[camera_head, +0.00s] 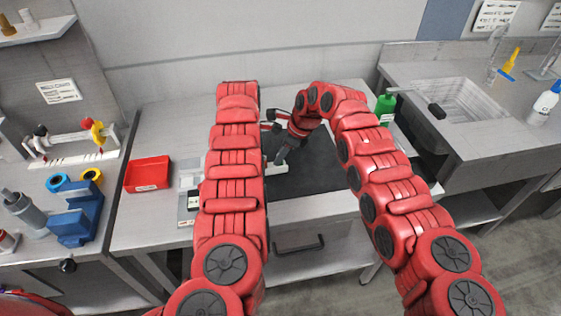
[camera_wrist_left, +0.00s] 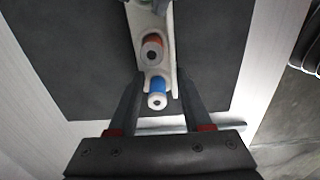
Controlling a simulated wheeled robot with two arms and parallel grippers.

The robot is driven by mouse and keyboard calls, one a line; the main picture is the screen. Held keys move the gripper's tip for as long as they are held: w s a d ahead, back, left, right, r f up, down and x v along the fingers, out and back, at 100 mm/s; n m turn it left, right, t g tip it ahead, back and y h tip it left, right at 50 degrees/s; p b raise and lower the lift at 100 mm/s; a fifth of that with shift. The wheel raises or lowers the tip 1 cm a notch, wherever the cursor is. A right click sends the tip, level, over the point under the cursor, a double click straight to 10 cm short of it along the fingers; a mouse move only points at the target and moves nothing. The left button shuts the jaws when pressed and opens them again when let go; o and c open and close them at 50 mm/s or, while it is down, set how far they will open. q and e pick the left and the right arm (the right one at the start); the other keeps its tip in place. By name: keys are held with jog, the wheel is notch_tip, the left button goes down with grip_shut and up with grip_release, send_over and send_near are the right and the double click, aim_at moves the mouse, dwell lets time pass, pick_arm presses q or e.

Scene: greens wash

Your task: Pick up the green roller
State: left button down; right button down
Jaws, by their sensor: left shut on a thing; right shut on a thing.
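A white holder (camera_wrist_left: 168,60) lies on a dark mat. It carries a blue-banded roller (camera_wrist_left: 158,88) and a red-banded roller (camera_wrist_left: 152,46) in a row. A bit of the green roller (camera_wrist_left: 150,3) shows at the top edge of the left wrist view. My left gripper (camera_wrist_left: 160,78) is shut on the holder, one finger along each side; in the head view my left arm hides it. My right gripper (camera_head: 281,157) points down at the holder (camera_head: 275,167) and is shut on the green roller, though its fingertips are hardly visible.
The dark mat (camera_head: 318,172) lies on a grey bench. A red bin (camera_head: 148,174) stands at the left, a green bottle (camera_head: 385,106) at the back right, and a sink (camera_head: 460,105) beyond it. Blue and yellow parts crowd the left bench.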

pick_arm(q)
jog(key=shift+w+a+f, duration=0.1)
jog(key=shift+w+a, duration=0.05)
jog(key=shift+a, duration=0.1)
pick_arm(e)
jog(key=shift+s+d+f, duration=0.2)
jog(key=shift+s+f, duration=0.15)
jog(key=shift+f, duration=0.25)
jog(key=shift+r, duration=0.1)
pick_arm(q)
jog(key=shift+f, duration=0.1)
pick_arm(e)
jog(key=shift+w+r, duration=0.15)
jog(key=shift+r, duration=0.15)
notch_tip(320, 180, up, 3)
jog(key=shift+r, duration=0.1)
pick_arm(q)
jog(key=shift+d+f, duration=0.1)
jog(key=shift+f, duration=0.05)
pick_arm(e)
jog(key=s+d, duration=0.1)
jog(key=d, duration=0.4)
jog(key=s+d, duration=0.1)
jog(key=d, duration=1.1)
jog(key=shift+s+d+r, duration=0.1)
jog(key=shift+s+d, duration=0.15)
jog(key=shift+s, duration=0.15)
